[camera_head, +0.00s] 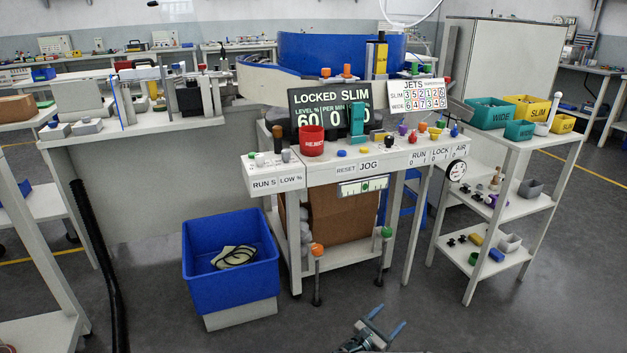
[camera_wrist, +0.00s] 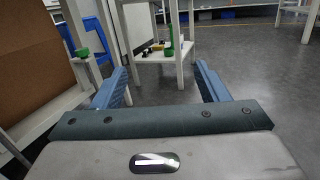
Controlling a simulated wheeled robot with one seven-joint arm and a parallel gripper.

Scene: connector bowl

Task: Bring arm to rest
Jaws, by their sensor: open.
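My gripper (camera_head: 386,326) shows at the bottom of the head view, low over the grey floor in front of the control station. Its two blue fingers are spread apart with nothing between them. In the wrist view my gripper (camera_wrist: 163,84) is also open and empty, with floor and a shelf leg beyond the fingertips. The rest of my arm is mostly out of the head view.
The control station (camera_head: 350,165) stands ahead, with a cardboard box under it. A blue bin (camera_head: 230,283) stands to its left on the floor. A shelf cart (camera_head: 492,200) stands to the right. The floor (camera_head: 520,320) at the lower right is clear.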

